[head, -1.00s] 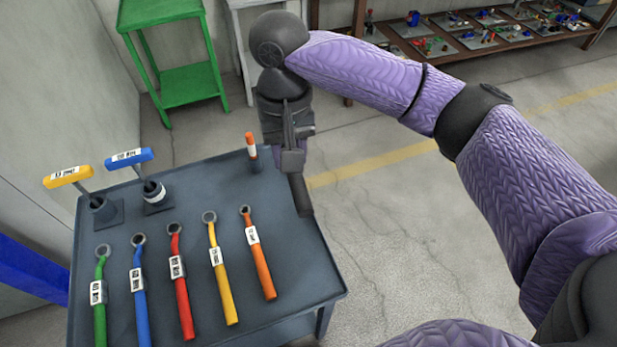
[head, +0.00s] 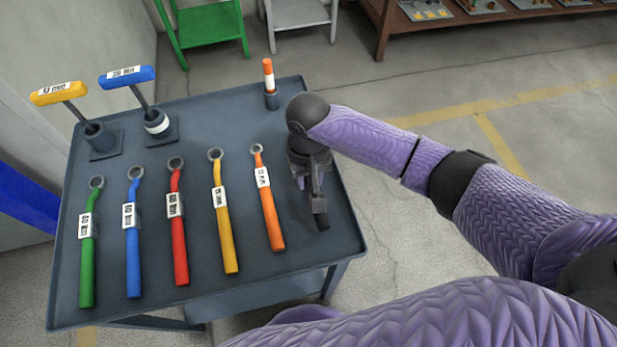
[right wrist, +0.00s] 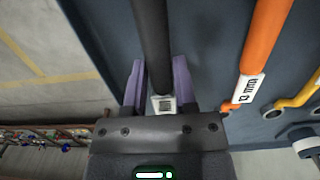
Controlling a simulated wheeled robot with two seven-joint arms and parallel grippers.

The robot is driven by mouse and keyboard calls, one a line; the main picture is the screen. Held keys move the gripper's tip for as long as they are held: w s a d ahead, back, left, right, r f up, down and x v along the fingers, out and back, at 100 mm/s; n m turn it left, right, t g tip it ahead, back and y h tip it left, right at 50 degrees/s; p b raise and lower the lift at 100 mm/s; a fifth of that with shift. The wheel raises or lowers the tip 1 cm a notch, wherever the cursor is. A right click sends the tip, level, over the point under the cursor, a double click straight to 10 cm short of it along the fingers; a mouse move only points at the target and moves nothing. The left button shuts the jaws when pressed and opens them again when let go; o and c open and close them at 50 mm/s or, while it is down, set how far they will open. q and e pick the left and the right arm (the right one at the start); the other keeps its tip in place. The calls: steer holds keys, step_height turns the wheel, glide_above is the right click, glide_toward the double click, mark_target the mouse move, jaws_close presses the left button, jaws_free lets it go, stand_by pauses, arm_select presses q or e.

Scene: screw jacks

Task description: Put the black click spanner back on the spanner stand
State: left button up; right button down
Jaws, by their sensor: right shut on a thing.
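My right gripper (head: 315,190) is shut on the black click spanner (head: 321,217), low over the right side of the dark grey stand top (head: 225,115). In the head view, the gripper hides most of the spanner and only its dark handle end shows. In the right wrist view, the black handle (right wrist: 151,40) runs away between the purple fingers (right wrist: 158,88), with a white label near them. I cannot tell whether the spanner touches the top. The orange spanner (head: 268,205) lies just left of it. My left gripper is not in view.
Yellow (head: 224,220), red (head: 178,220), blue (head: 132,240) and green (head: 87,250) spanners lie in a row to the left. Two T-handled tools, yellow (head: 58,93) and blue (head: 127,76), and an orange-topped one (head: 268,78) stand upright behind them.

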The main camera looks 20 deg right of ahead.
steer(key=shift+r, duration=0.15)
steer(key=shift+c, duration=2)
jaws_free()
arm_select(q)
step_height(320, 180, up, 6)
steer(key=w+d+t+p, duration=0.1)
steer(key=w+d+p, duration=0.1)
steer(key=p, duration=0.4)
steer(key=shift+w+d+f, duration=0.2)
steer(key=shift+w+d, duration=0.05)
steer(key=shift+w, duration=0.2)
arm_select(e)
step_height(320, 180, up, 12)
steer(key=shift+w, duration=0.35)
